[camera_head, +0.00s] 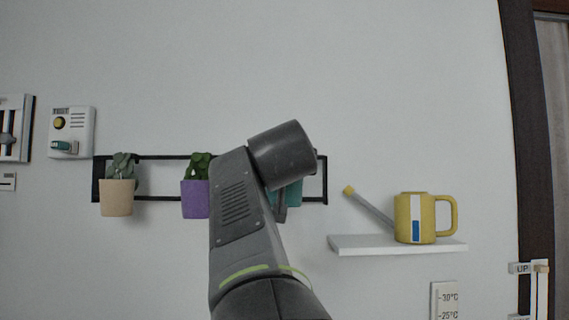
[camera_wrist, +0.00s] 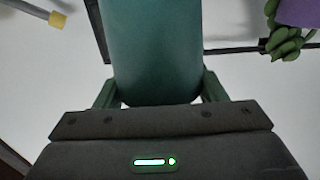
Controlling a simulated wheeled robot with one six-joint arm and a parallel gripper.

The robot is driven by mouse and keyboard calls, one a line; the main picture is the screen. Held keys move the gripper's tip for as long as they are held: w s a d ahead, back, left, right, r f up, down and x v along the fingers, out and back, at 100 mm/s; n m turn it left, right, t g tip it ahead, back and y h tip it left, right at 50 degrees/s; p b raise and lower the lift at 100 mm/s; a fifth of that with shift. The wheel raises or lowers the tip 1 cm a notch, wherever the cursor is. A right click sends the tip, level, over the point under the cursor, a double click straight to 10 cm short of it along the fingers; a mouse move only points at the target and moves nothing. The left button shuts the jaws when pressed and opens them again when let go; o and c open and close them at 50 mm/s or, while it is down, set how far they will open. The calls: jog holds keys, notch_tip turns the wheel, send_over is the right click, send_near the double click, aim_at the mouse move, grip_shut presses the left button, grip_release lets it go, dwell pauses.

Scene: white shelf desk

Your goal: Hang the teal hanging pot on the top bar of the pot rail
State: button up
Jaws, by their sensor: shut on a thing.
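The teal hanging pot (camera_head: 292,194) shows only in part in the head view, behind my arm, in front of the right part of the rail. In the wrist view the teal pot (camera_wrist: 155,50) fills the middle, between the two fingers of my gripper (camera_wrist: 158,90), which is shut on it. The black pot rail (camera_head: 326,180) is fixed to the wall, with a top bar and a lower bar. My arm hides part of the rail, and I cannot tell whether the teal pot's hook touches the top bar.
A beige pot (camera_head: 116,198) and a purple pot (camera_head: 194,199), both with plants, hang on the rail to the left. A white shelf (camera_head: 397,246) with a yellow watering can (camera_head: 430,218) is at the right, its spout pointing towards the rail. The wall above the rail is clear.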

jog(key=w+p, duration=0.3)
jog(key=w, duration=0.4)
jog(key=shift+w, duration=0.2)
jog(key=shift+f+b, duration=0.5)
jog(key=shift+b, duration=0.2)
jog(key=shift+c, duration=0.7)
jog(key=shift+s+f+b, duration=0.1)
jog(key=shift+f+b, duration=0.65)
jog(key=o, duration=1.5)
jog(key=shift+f, duration=0.1)
jog(key=s+b, duration=0.4)
jog(key=s, duration=0.9)
jog(key=shift+s, duration=0.35)
